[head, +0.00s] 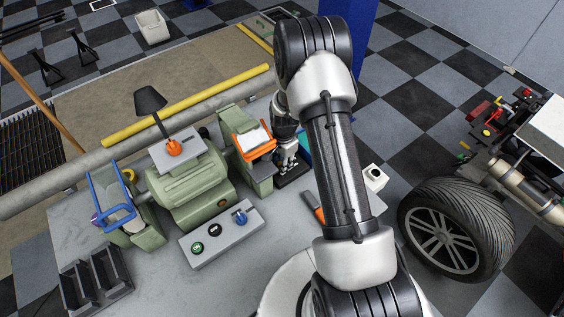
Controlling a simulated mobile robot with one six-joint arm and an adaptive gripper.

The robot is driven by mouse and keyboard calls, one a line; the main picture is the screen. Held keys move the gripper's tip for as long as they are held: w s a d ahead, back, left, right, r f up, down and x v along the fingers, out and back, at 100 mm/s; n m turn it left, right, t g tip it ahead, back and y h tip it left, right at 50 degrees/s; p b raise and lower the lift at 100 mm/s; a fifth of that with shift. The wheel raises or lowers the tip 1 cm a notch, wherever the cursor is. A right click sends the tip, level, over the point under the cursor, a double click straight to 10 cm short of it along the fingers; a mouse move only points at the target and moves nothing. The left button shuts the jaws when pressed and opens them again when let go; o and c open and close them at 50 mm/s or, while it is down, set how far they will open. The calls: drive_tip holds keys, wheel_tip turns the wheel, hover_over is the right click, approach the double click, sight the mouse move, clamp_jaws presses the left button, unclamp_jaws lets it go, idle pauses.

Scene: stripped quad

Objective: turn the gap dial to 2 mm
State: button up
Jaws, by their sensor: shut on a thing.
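A green bench grinder (192,190) stands on the grey bench, with an orange-framed guard (252,141) at its right end. My gripper (287,160) is beside that end, just right of the orange guard, above a dark plate (293,175). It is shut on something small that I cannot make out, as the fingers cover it. No gap scale or 2 mm mark is readable. An orange knob (174,147) is on top of the grinder. A blue knob (240,217) is on the grey control box (222,236) in front, and I cannot tell which is the gap dial.
A blue-framed guard (110,201) is at the grinder's left, and a black lamp (150,101) rises behind. A dark divided tray (95,281) is at front left. A white block (375,178) and a large tyre (458,229) are at right.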

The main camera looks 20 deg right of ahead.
idle(0.4)
drive_tip(key=o, duration=1.1)
